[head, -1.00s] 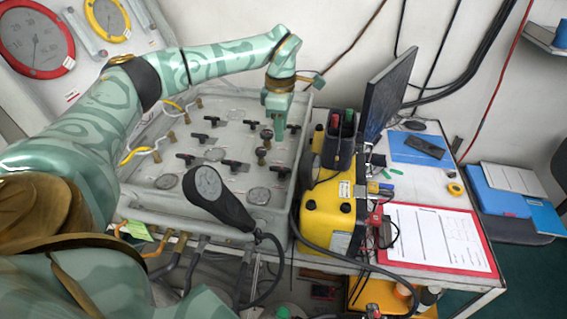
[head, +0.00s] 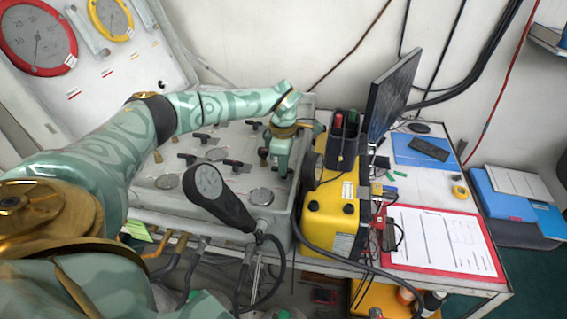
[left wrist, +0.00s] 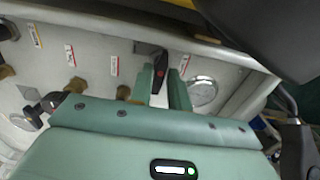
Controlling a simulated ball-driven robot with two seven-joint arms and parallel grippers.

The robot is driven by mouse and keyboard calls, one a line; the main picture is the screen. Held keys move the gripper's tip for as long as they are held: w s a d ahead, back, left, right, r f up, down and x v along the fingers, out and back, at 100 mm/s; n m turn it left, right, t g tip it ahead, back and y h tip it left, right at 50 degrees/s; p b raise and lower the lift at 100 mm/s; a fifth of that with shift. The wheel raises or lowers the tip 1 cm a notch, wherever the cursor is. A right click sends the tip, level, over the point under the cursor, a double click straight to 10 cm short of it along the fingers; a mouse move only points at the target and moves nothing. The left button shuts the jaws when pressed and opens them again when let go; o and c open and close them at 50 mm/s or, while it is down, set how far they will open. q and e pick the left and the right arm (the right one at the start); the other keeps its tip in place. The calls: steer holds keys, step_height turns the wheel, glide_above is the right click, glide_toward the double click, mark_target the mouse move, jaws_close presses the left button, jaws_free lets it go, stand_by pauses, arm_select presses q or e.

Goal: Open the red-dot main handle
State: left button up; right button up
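The red-dot main handle (left wrist: 160,72) is a black lever with a red dot, in the upper middle of the left wrist view. My left gripper (left wrist: 163,78) has its two green fingers apart, one on each side of this handle. I cannot tell whether either finger touches it. In the head view my left gripper (head: 281,172) points down at the right edge of the grey air panel (head: 160,198), beside the yellow case. The handle is hidden there behind the gripper. My right gripper is not in view.
A yellow case (head: 328,215) stands close to the right of my left gripper. A black handheld gauge (head: 215,195) rises in front of the panel. Brass fittings (left wrist: 75,86) and a round metal disc (left wrist: 203,92) are near the fingers. Other black handles (head: 236,164) stand on the panel.

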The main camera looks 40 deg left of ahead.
arm_select(q)
jaws_close()
